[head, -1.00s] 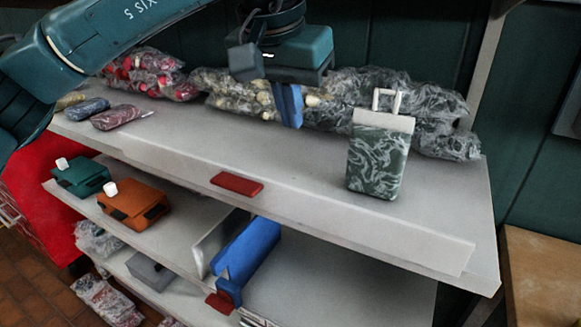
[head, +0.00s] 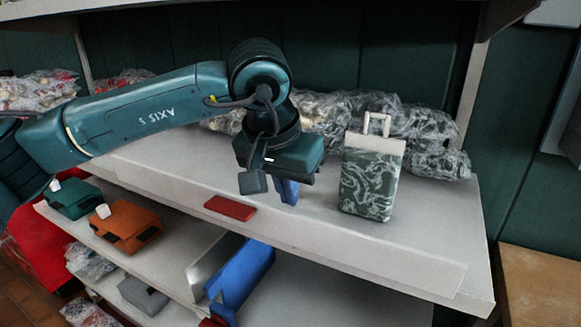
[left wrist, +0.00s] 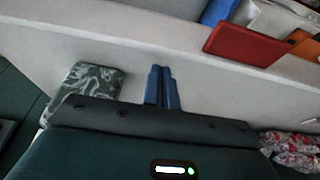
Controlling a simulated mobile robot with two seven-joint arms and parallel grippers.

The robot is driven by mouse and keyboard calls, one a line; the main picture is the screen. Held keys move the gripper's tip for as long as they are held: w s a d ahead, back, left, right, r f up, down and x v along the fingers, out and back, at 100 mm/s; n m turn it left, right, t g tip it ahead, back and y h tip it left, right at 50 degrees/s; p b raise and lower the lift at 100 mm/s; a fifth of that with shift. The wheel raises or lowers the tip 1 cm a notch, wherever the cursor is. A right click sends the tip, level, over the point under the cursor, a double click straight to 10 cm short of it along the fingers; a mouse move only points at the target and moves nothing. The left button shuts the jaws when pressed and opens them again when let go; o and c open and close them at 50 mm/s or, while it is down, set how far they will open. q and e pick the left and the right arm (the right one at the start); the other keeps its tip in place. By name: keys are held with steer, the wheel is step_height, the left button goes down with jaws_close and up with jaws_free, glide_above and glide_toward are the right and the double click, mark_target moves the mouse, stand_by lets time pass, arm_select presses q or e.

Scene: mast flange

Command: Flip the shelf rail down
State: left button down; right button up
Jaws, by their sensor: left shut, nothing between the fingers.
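The shelf rail (head: 340,237) is a long pale strip along the front edge of the top shelf; it looks raised, though its exact tilt is hard to tell. A red tab (head: 230,207) sits on it left of middle. In the left wrist view the rail (left wrist: 130,37) crosses the top, with the red tab (left wrist: 248,46) at upper right. My left gripper (head: 287,191) is shut and empty, its blue fingers pointing down behind the rail, right of the tab. The fingers (left wrist: 162,88) are together in the left wrist view. My right gripper is not in view.
A green marbled case (head: 369,185) with a pale top and handle stands on the top shelf, right of my gripper. Clear-wrapped bags (head: 420,125) line the back. The lower shelf holds an orange box (head: 126,226), a teal box (head: 73,198) and a blue item (head: 240,279).

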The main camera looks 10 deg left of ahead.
arm_select(q)
steer(key=shift+s+a, duration=0.2)
steer(key=shift+s, duration=0.3)
steer(key=shift+s+a, duration=0.15)
steer(key=shift+s, duration=0.3)
